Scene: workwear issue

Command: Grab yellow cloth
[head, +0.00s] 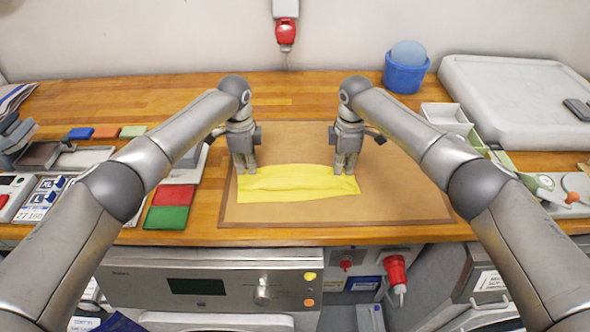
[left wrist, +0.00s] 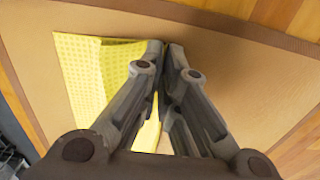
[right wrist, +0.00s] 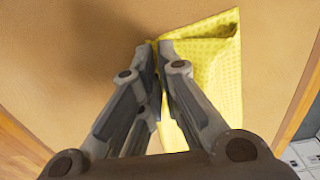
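The yellow cloth (head: 295,185) lies on the brown mat in the head view, wide and creased, with its far edge bulging up a little. My left gripper (head: 245,172) is at its far left corner, pointing down, with its fingertips close together on the cloth's edge. The left wrist view shows the cloth (left wrist: 85,75) passing in at these fingertips (left wrist: 164,46). My right gripper (head: 345,172) is at the far right corner, its fingertips (right wrist: 158,44) also closed on the edge of the cloth (right wrist: 222,70). The fingers hide the pinched bits.
The brown mat (head: 410,200) lies on a wooden counter (head: 300,85). Red and green pads (head: 168,205) and size cards (head: 45,195) lie to the left. A blue tub (head: 405,75), white trays (head: 445,115) and a large white case (head: 520,100) stand to the right. The mat behind the cloth is clear.

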